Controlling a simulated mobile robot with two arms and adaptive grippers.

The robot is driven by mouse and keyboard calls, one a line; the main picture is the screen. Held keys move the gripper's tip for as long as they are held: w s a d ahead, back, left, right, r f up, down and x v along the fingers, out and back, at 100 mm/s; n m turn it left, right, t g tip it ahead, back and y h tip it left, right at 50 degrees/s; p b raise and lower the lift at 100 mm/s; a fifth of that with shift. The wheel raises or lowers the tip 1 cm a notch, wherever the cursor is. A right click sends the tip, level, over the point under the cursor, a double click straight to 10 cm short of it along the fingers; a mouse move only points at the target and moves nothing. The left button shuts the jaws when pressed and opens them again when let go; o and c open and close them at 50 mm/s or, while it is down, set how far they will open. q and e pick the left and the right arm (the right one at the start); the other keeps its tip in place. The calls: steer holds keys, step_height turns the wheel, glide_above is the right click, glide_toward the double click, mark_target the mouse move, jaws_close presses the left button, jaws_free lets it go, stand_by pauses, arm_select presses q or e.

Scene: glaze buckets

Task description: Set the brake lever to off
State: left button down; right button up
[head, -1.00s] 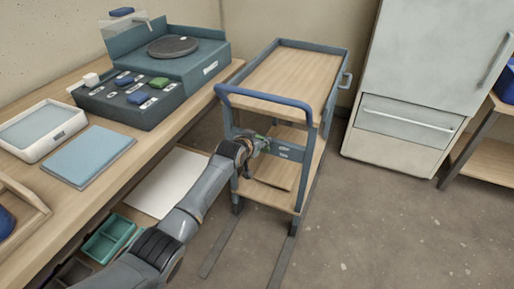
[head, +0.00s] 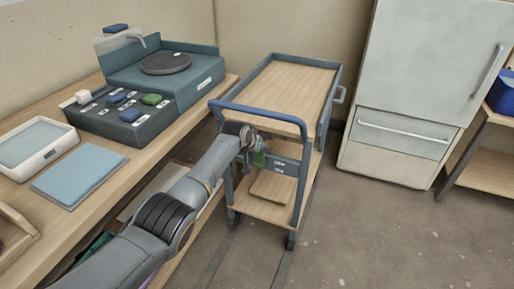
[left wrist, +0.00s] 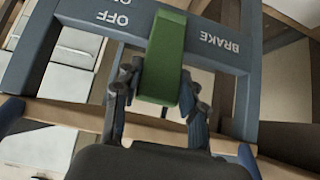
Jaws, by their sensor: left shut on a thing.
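The brake lever (left wrist: 168,55) is a green handle on the blue-grey label panel (left wrist: 215,45) of the cart. In the left wrist view it stands beside the ON marking, which it partly borders, between OFF on the left and BRAKE on the right. In the head view the green lever (head: 259,158) shows small at the left end of the panel. My left gripper (left wrist: 158,95) is shut on the lever, with a finger on each side. It also shows in the head view (head: 250,143), reaching in under the blue push handle. My right gripper is in neither view.
The cart's push handle (head: 262,113) arches above my left gripper. A flat brown board (head: 268,187) lies on the cart's lower shelf. A workbench (head: 132,160) runs along the left. A pale cabinet (head: 405,90) stands right of the cart. The floor at front right is clear.

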arm_select(q)
steer(key=c, duration=0.8)
jaws_free()
steer(key=shift+o, duration=0.2)
steer(key=shift+r, duration=0.1)
steer(key=v, duration=1.1)
steer(key=shift+s+r, duration=0.25)
